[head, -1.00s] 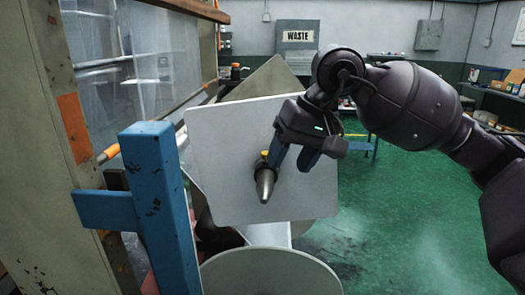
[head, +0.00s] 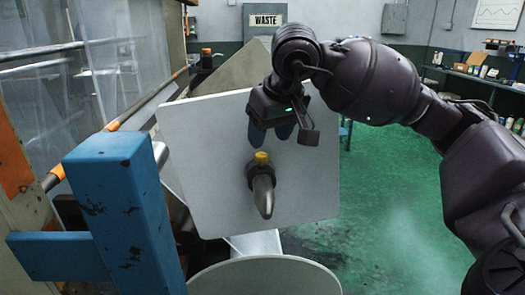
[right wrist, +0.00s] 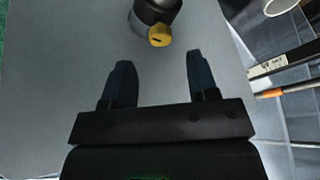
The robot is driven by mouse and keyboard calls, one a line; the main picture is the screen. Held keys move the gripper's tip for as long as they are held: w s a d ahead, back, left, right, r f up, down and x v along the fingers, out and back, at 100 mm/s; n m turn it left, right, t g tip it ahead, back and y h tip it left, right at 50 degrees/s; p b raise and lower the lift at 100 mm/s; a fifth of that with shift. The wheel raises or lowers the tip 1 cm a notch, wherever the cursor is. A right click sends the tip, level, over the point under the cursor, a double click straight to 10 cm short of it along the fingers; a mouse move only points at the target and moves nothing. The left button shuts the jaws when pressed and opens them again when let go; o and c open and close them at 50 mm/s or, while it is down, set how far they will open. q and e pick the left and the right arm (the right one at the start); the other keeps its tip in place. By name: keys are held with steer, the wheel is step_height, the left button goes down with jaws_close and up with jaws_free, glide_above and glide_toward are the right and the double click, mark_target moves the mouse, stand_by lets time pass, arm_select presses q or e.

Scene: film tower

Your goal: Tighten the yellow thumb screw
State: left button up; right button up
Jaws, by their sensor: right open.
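The yellow thumb screw (head: 261,157) sits on top of the collar of a grey metal spindle (head: 263,192) that sticks out from a pale square plate (head: 205,160). My right gripper (head: 270,136) is above the screw in the head view, its two dark blue fingers pointing down, apart from the screw. In the right wrist view, the gripper (right wrist: 160,85) is open with nothing between its fingers. The yellow screw (right wrist: 160,35) lies ahead of the fingertips there, with a slot-like dark mark on it. My left gripper is not in view.
A worn blue post (head: 120,200) stands at the left front. An orange-ended bar (head: 125,115) and clear sheeting (head: 120,60) are behind it. A round pale disc (head: 265,275) is below the plate. Green floor (head: 385,200) is free at the right.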

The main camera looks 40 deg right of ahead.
mark_target(262, 155)
steer(key=shift+x, duration=2.6)
steer(key=c, duration=0.9)
